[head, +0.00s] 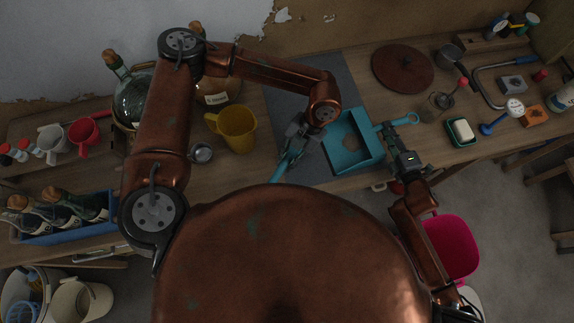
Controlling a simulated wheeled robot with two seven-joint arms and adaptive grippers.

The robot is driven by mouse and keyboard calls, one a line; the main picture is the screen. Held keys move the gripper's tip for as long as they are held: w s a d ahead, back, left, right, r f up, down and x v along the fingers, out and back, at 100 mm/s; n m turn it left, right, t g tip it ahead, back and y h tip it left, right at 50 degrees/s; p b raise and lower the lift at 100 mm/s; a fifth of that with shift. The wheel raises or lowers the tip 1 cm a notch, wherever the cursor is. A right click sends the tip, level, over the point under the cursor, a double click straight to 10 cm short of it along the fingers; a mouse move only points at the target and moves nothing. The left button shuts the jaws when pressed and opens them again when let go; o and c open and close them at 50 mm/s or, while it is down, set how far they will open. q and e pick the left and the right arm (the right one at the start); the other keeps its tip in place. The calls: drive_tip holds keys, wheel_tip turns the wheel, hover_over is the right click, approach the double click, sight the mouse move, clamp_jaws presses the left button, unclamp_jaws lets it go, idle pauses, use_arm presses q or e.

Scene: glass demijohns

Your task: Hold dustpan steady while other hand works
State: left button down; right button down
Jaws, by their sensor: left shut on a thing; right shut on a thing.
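A teal dustpan (367,155) lies on the grey mat near the table's front edge. Its handle (408,119) points right and ends in a ring. My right gripper (387,130) is shut on the handle near the pan. A small brownish patch shows inside the pan; I cannot tell what it is. My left gripper (290,154) is shut on a teal, stick-like thing (281,171), left of the dustpan and apart from it. The lower end of that thing is hidden behind my body, so I cannot tell what it is.
The grey mat (340,87) is bare behind the dustpan.

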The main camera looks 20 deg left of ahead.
use_arm(q)
drive_tip(key=shift+r, duration=3.05)
use_arm(e)
drive_tip(key=shift+f, duration=0.1)
drive_tip(key=c, duration=1.7)
unclamp_jaws()
drive_tip(key=v, duration=1.2)
use_arm(q)
drive_tip(key=shift+s, duration=0.1)
use_arm(e)
drive_tip(key=shift+a, duration=0.1)
